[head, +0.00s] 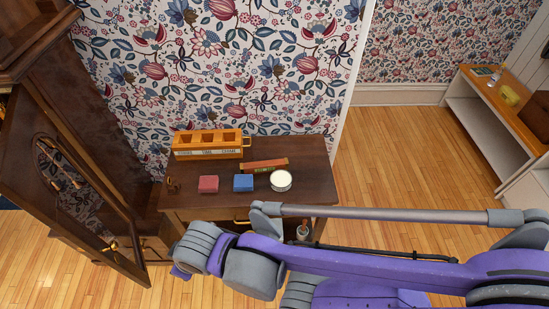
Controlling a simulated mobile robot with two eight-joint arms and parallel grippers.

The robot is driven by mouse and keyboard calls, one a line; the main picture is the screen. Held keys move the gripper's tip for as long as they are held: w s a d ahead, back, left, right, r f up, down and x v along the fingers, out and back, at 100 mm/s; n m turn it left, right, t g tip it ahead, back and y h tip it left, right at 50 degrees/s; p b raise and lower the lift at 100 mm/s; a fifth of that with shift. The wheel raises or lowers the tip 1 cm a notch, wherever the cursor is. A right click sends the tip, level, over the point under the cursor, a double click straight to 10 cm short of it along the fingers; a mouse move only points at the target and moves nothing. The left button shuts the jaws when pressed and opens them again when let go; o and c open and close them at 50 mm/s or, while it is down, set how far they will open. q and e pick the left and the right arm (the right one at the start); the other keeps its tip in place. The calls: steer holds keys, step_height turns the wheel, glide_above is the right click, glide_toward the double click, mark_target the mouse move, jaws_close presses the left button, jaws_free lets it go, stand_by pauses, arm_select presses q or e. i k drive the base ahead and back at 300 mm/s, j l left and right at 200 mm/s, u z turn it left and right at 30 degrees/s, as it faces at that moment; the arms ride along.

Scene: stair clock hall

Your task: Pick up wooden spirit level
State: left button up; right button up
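A small wooden bar with a reddish-brown body, which looks like the wooden spirit level (264,165), lies near the middle of the dark wooden table (312,158). It lies slightly tilted in the picture, just in front of an orange wooden box and behind the blue block and the white round tin. Nothing covers it. My purple and grey right arm crosses the lower right of the head view, in front of the table. Neither gripper's fingers can be seen.
On the table are the orange compartment box (208,144), a red block (208,184), a blue block (243,183), a white round tin (281,181) and a small dark object (173,185). A clock case with its door open (75,190) stands left. A low shelf (490,115) stands right.

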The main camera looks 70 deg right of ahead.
mark_target(269, 166)
steer(key=k+l, duration=0.2)
steer(key=l, duration=0.2)
steer(key=k+l, duration=0.2)
steer(key=l, duration=0.15)
steer(key=k+l, duration=0.2)
steer(key=l, duration=0.2)
steer(key=k+l, duration=0.2)
steer(key=l, duration=0.2)
steer(key=k+l, duration=0.25)
steer(key=i+l+u, duration=0.05)
steer(key=l, duration=0.1)
